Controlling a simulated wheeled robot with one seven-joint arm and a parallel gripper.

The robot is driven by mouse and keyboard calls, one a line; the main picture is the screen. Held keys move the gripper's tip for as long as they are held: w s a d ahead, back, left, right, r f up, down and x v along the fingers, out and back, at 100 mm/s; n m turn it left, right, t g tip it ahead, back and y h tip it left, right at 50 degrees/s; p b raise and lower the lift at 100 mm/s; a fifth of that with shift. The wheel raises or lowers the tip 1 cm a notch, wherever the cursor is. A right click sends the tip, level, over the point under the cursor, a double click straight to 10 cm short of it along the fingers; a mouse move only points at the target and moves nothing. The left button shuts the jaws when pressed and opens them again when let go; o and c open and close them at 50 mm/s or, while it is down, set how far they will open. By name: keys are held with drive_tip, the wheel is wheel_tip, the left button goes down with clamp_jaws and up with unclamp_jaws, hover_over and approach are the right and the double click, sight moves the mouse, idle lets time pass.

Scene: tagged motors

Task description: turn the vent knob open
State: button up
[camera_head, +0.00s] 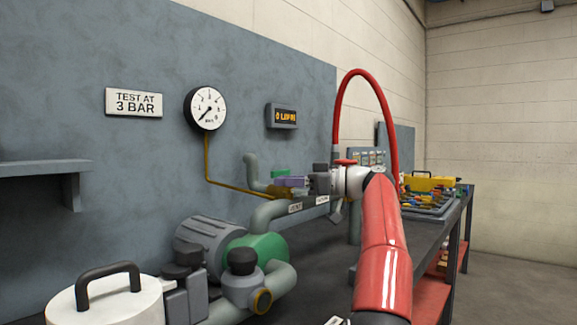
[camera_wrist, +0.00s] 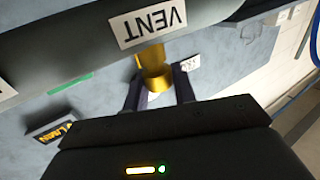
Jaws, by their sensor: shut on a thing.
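The vent knob (camera_wrist: 155,72) is a brass piece on a short stem beside the white VENT label (camera_wrist: 148,24) on a grey-green pipe (camera_wrist: 80,50). In the wrist view, the two dark fingers of my gripper (camera_wrist: 158,84) stand on either side of the knob, shut on it. The fingers hide part of its sides.
A round gauge (camera_head: 205,108), a sign (camera_head: 134,103) and an orange-lit display (camera_head: 281,116) are on the blue-grey wall panel. A green and grey pump (camera_head: 256,250) stands in front. A tray with colourful parts (camera_head: 428,207) lies on the bench to the right.

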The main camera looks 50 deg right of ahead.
drive_tip(key=shift+n+g+y+p, duration=0.4)
drive_tip(key=shift+n+y+p, duration=0.1)
drive_tip(key=shift+y+p, duration=0.15)
drive_tip(key=o, duration=1)
drive_tip(key=shift+c, duration=0.2)
